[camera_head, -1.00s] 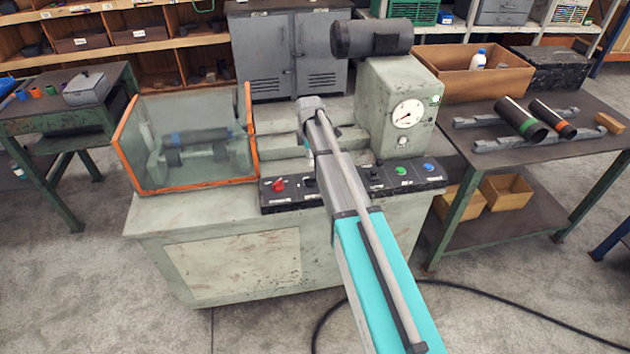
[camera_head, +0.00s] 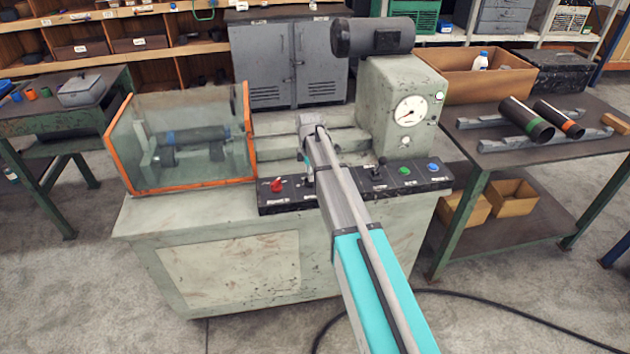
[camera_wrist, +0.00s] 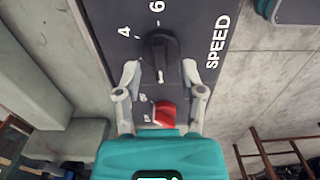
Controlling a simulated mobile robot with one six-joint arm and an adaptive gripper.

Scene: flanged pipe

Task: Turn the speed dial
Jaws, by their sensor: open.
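The speed dial (camera_wrist: 160,55) is a round black knob with a white pointer mark, on a dark panel lettered "SPEED" with numbers around it, in the wrist view. My gripper (camera_wrist: 160,75) is open, with one finger on each side of the dial's lower part. I cannot tell whether the fingers touch it. In the head view my arm reaches over the control panel (camera_head: 243,207), and my gripper (camera_head: 307,175) is small above it, left of the arm. The dial is hard to make out there.
A red knob (camera_head: 277,185) sits left of my gripper on the panel. To the right are a black lever (camera_head: 380,168), a green button (camera_head: 404,170) and a blue button (camera_head: 433,167). A clear guard (camera_head: 190,140) with orange edges stands at left, a headstock with gauge (camera_head: 410,110) at right.

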